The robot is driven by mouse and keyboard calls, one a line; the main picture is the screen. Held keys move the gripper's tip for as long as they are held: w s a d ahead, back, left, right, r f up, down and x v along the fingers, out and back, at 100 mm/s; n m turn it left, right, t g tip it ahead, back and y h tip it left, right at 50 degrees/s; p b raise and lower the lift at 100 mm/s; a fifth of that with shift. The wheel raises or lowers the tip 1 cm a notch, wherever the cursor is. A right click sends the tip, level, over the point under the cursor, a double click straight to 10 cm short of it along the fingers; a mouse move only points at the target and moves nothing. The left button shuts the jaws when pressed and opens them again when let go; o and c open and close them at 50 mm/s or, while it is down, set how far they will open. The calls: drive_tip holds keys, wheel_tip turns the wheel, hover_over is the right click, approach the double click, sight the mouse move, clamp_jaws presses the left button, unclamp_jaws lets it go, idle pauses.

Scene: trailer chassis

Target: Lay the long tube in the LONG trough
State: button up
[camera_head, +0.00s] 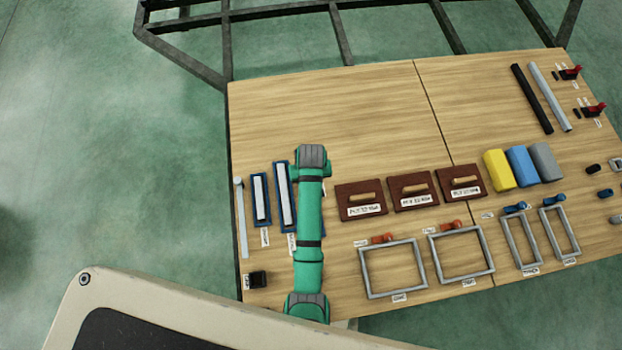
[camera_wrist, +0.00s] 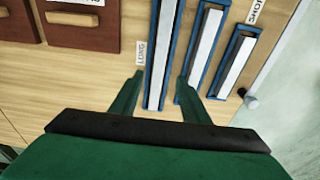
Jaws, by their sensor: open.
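The long trough (camera_wrist: 150,98), blue-rimmed with a pale strip inside, stands beside the LONG label (camera_wrist: 140,52) in the wrist view. I cannot tell whether that strip is the long tube or the trough's own lining. My gripper (camera_wrist: 161,82) is open, with one finger on each side of this trough; whether it touches anything is unclear. In the head view my arm covers the gripper and most of this trough. A pale thin bar (camera_head: 242,225) lies along the table's left edge.
A middle trough (camera_head: 276,172) and a short trough (camera_head: 254,184) stand left of my arm. Brown boards (camera_head: 411,203), grey frames (camera_head: 362,262) and coloured blocks (camera_head: 521,166) lie rightward. Black (camera_head: 532,98) and grey (camera_head: 550,97) bars lie far right. The table's back left is clear.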

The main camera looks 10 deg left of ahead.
drive_tip(key=s+d+r+m+t, duration=0.1)
drive_tip(key=s+d+t, duration=0.15)
drive_tip(key=s, duration=0.45)
drive_tip(key=s+d+m+t, duration=0.2)
drive_tip(key=s+t, duration=0.2)
drive_tip(key=s, duration=0.2)
drive_tip(key=s+d+r+t, duration=0.1)
drive_tip(key=s+r, duration=0.3)
drive_tip(key=r, duration=0.4)
drive_tip(key=s+d+r+m+t, duration=0.1)
drive_tip(key=s+r+t, duration=0.3)
drive_tip(key=r, duration=0.5)
drive_tip(key=s+d+r+t, duration=0.2)
drive_tip(key=s+r, duration=0.3)
drive_tip(key=r, duration=0.4)
drive_tip(key=shift+s+d+m+t+h, duration=0.3)
drive_tip(key=shift+d+t, duration=0.05)
drive_tip(key=shift+d, duration=0.3)
drive_tip(key=shift+r, duration=0.1)
drive_tip(key=shift+c, duration=1.4)
